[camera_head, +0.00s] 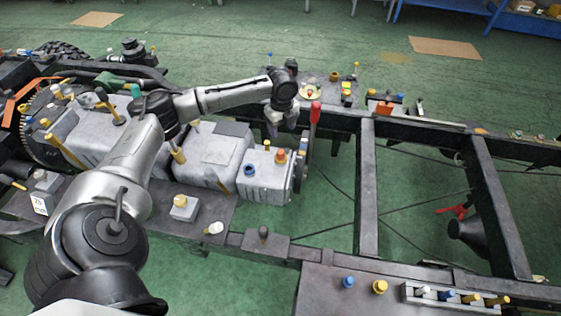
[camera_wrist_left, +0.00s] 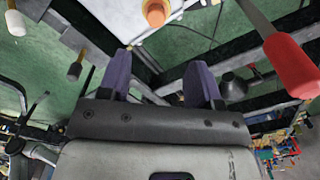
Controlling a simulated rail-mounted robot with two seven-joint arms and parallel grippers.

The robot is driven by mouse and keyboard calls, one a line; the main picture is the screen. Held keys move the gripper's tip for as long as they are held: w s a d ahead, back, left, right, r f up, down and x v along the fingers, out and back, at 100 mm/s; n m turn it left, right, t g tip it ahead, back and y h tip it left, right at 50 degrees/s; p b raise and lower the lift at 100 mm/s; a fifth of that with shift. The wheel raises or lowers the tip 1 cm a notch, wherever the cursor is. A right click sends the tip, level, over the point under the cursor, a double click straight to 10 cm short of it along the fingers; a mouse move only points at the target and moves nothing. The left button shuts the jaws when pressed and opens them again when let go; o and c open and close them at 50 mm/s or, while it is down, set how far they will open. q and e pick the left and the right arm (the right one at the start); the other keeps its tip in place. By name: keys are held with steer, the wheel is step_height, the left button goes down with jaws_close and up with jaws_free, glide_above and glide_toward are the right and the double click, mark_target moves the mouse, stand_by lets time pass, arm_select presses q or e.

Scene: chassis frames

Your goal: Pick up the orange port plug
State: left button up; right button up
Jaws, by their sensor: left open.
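An orange plug (camera_head: 281,156) sits on top of the light grey block (camera_head: 262,181) at the right end of the engine parts. An orange round-topped plug also shows at the top edge of the left wrist view (camera_wrist_left: 155,13), partly cut off by the frame; I take it to be the same one. My left gripper (camera_head: 272,129) hangs above and behind the grey block in the head view. Its two purple fingers (camera_wrist_left: 161,68) are apart with nothing between them, and the plug lies beyond their tips. My right gripper is not in view.
A red-handled lever (camera_head: 315,112) stands close right of the gripper; its handle looms in the left wrist view (camera_wrist_left: 292,66). A blue cap (camera_head: 249,170) sits near the plug. The dark chassis frame (camera_head: 368,190) has open gaps. A rack of plugs (camera_head: 455,298) is at front right.

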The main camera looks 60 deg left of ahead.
arm_select(q)
glide_above(281, 151)
step_height(281, 151, down, 7)
steer(key=shift+w+r+b, duration=0.1)
steer(key=shift+w+b, duration=0.05)
steer(key=shift+b, duration=0.3)
steer(key=shift+s+f+b, duration=0.15)
steer(key=shift+f+b, duration=0.15)
steer(key=shift+f, duration=1.05)
steer(key=shift+s+f+b, duration=0.15)
steer(key=shift+f+b, duration=0.1)
steer(key=shift+f, duration=1.05)
steer(key=c, duration=1)
